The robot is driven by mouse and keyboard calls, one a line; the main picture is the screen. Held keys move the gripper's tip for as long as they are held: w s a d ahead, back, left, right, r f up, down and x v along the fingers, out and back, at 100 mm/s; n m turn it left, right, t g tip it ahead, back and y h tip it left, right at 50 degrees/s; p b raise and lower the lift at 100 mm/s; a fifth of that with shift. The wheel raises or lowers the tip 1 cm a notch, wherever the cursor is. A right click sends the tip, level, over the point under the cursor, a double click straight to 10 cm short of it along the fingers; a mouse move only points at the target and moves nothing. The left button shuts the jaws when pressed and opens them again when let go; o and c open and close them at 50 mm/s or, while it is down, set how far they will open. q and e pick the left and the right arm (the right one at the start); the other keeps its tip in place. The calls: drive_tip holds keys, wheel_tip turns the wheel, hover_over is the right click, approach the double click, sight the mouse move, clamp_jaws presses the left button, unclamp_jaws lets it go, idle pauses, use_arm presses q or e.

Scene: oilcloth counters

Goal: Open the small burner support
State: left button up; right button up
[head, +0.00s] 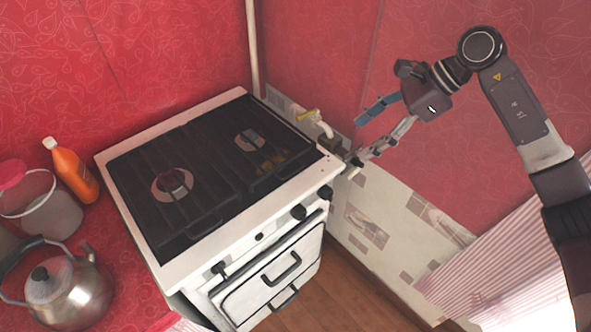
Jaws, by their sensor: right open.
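The white stove (160,138) stands in the middle of the head view with a dark burner support (205,165) lying flat over its top. Round burners show through it, one at the left (172,183) and one at the back right (250,140). I cannot tell which section is the small support. My right gripper (357,143) is open and empty, to the right of the stove's back right corner. Its fingers point left, apart from the support in the picture. My left gripper is not in view.
A yellow-handled gas valve and pipe (316,121) sit behind the stove's right corner. Knobs (298,212) line its front above the oven door (272,285).

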drive_tip(key=shift+o, duration=0.3)
drive_tip(key=s+a+f+n+y+b, duration=0.1)
drive_tip(key=a+f+y, duration=0.3)
drive_tip(key=a, duration=0.5)
drive_tip(key=shift+s+a+f+y+b, duration=0.3)
drive_tip(key=shift+f+b, duration=0.15)
drive_tip(key=shift+f, duration=0.45)
drive_tip(key=m+t+b, duration=0.5)
drive_tip(key=m+t, duration=0.5)
drive_tip(key=t, duration=0.2)
approach(294, 171)
drive_tip(key=shift+w+a+f, duration=0.15)
drive_tip(key=shift+w+a, duration=0.25)
drive_tip(key=shift+a, duration=0.05)
drive_tip(key=shift+w+a+f, duration=0.2)
drive_tip(key=shift+w+a, duration=0.2)
drive_tip(key=shift+a, duration=0.05)
drive_tip(key=shift+w, duration=0.15)
drive_tip(key=p+x, duration=0.1)
drive_tip(key=x, duration=0.6)
drive_tip(key=shift+w+a, duration=0.1)
drive_tip(key=shift+w, duration=0.1)
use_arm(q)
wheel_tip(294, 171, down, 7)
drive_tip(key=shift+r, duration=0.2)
